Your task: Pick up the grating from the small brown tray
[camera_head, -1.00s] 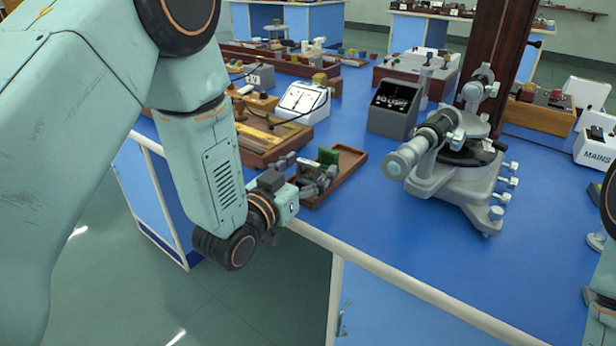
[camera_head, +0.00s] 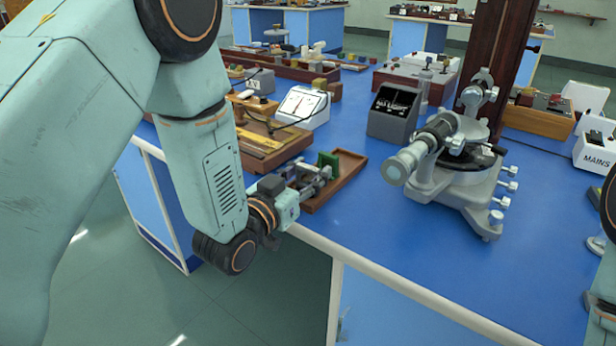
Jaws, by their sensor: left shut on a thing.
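The small brown tray (camera_head: 349,168) lies near the front edge of the blue bench. The grating is a small green upright piece (camera_head: 328,161) at the tray's left part. My left gripper (camera_head: 321,175) reaches in from the left, low over the tray, and is shut on the grating. Its fingers hide the grating's lower part, so I cannot tell whether it touches the tray floor. My right gripper is out of view; only a bit of my right arm shows at the right edge.
A grey spectrometer (camera_head: 455,175) stands right of the tray, with clear blue bench between. A dark lamp box (camera_head: 393,112) and a white meter (camera_head: 303,106) stand behind. A wooden board (camera_head: 262,150) lies to the left. The bench's white front edge (camera_head: 400,287) runs below.

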